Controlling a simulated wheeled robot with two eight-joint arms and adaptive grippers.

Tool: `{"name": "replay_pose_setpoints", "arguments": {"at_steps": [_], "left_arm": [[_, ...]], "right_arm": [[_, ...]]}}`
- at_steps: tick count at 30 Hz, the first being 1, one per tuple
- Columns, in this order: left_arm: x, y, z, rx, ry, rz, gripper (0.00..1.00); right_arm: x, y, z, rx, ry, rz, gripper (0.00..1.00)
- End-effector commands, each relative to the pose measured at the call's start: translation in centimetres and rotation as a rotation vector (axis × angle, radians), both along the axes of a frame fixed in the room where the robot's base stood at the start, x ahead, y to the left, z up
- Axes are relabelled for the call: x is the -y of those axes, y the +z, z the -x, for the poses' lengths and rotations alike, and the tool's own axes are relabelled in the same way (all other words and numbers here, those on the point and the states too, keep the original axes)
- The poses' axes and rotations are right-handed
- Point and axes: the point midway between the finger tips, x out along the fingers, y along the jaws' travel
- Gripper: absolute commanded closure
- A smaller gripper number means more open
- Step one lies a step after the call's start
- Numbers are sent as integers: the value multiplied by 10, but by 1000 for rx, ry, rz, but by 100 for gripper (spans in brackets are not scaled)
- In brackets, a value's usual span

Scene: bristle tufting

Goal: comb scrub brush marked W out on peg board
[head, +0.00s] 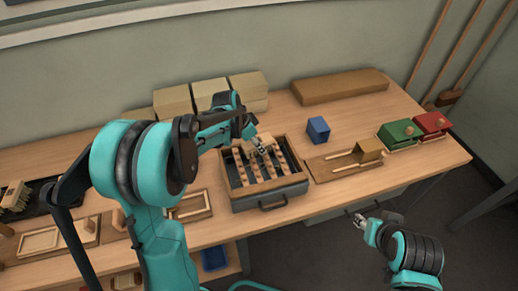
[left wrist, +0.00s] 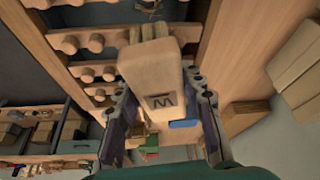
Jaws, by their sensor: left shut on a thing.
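The peg board (head: 240,176), with rows of round wooden pegs (left wrist: 95,42), lies in a dark open tray in the head view. The brush is over the back of the board; I cannot tell whether bristles touch the pegs. My right gripper (head: 360,220) is off the table's front edge, too small to read.
A blue block (head: 318,129) and a wooden board with a block and sticks (head: 340,163) stand right of the tray. Green (head: 399,134) and red (head: 431,124) boxes are farther right. Tan boxes (head: 210,92) and a long brown box (head: 338,86) line the back.

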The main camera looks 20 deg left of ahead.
Motion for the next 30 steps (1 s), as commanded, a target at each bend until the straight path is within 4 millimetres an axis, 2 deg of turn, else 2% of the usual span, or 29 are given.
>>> {"name": "replay_pose_setpoints", "arguments": {"at_steps": [5,24,30], "left_arm": [[-2,2,-2,0,-1,-2,85],[-2,55,-2,0,-1,-1,85],[-2,61,-2,0,-1,-1,85]], "right_arm": [[0,2,0,0,0,0,60],[0,41,0,0,0,0,60],[0,45,0,0,0,0,60]]}}
